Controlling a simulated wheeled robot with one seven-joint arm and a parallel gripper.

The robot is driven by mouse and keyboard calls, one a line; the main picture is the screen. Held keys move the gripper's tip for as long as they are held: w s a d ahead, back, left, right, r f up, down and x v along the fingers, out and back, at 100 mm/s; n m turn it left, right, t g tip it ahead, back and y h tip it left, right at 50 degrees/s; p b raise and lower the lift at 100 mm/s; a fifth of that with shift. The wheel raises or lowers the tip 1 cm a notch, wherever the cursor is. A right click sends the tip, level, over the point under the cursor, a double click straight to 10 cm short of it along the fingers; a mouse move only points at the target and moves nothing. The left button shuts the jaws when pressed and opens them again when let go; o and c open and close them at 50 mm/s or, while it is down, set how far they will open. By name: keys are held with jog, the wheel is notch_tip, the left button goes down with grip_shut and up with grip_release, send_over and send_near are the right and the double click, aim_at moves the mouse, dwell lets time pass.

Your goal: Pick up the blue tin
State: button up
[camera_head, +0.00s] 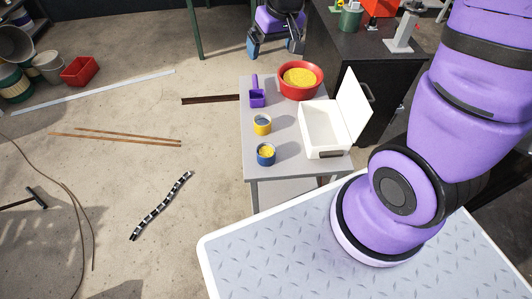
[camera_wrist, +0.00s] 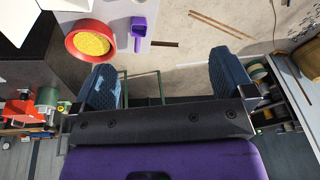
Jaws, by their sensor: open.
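The blue tin (camera_head: 266,154) stands upright near the front left edge of the small grey table (camera_head: 262,171), with yellow contents showing at its top. A yellow tin (camera_head: 262,125) with a grey-blue inside stands just behind it. My gripper shows in the wrist view (camera_wrist: 162,85), its two dark blue fingers wide apart with nothing between them. The blue tin does not show in the wrist view.
On the same table are a white open-lidded box (camera_head: 323,131), a purple scoop (camera_head: 257,98) and a red bowl (camera_head: 299,80) of yellow grains. The bowl (camera_wrist: 90,40) and scoop (camera_wrist: 138,28) also show in the wrist view. A dark cabinet (camera_head: 375,100) stands right of the table.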

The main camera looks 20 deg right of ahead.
jog(key=w+a+f+g, duration=0.1)
jog(key=w+a+f, duration=0.15)
jog(key=f, duration=1.35)
jog(key=g+h, duration=0.1)
jog(key=g, duration=0.1)
send_over(266, 155)
jog(key=s, duration=0.1)
notch_tip(266, 155, down, 17)
jog(key=shift+s+a+f, duration=0.1)
jog(key=shift+a+f, duration=0.05)
jog(key=shift+f, duration=2.6)
jog(key=shift+s+a+f, duration=0.1)
jog(key=shift+a+f, duration=0.05)
jog(key=shift+f, duration=2.55)
jog(key=c, duration=1.1)
jog(key=shift+r, duration=0.15)
